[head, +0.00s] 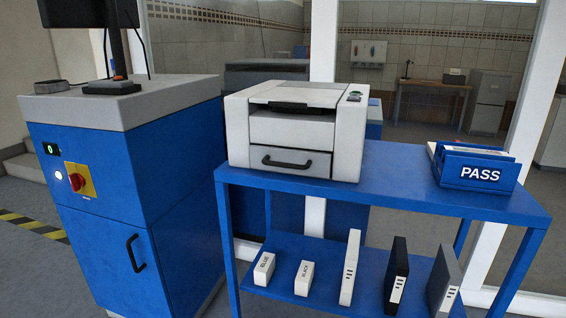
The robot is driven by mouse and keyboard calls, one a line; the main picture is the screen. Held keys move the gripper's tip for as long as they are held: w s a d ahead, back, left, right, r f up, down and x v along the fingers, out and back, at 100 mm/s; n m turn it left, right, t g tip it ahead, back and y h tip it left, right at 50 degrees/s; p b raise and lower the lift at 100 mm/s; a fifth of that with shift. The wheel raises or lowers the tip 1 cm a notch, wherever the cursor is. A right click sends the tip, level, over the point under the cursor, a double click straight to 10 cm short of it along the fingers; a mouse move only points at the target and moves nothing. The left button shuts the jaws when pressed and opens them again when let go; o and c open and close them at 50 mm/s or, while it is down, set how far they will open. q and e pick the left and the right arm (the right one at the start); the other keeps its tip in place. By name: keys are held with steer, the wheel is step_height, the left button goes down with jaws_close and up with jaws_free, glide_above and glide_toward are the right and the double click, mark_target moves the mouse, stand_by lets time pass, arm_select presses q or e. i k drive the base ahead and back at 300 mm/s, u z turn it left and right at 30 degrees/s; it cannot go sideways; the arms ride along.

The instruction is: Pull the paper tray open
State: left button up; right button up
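A white printer (296,128) stands on the left part of the blue table's top. Its paper tray (290,161) is the lower front panel, with a dark curved handle (287,162) across it. The tray front looks flush with the printer body, so it appears closed. A dark output slot lies above it, near the top of the printer's front. Neither of my grippers is in view, and nothing touches the handle.
The blue table (416,188) has free room right of the printer, up to a blue PASS bin (478,168). Several boxes and binders stand on its lower shelf (325,255). A blue cabinet (130,190) with a grey top stands close on the left.

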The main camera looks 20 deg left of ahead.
mark_target(310, 163)
steer(key=k, duration=1.1)
steer(key=z, duration=0.3)
steer(key=i, duration=0.6)
steer(key=u, duration=0.65)
steer(key=i, duration=0.95)
steer(key=u, duration=0.75)
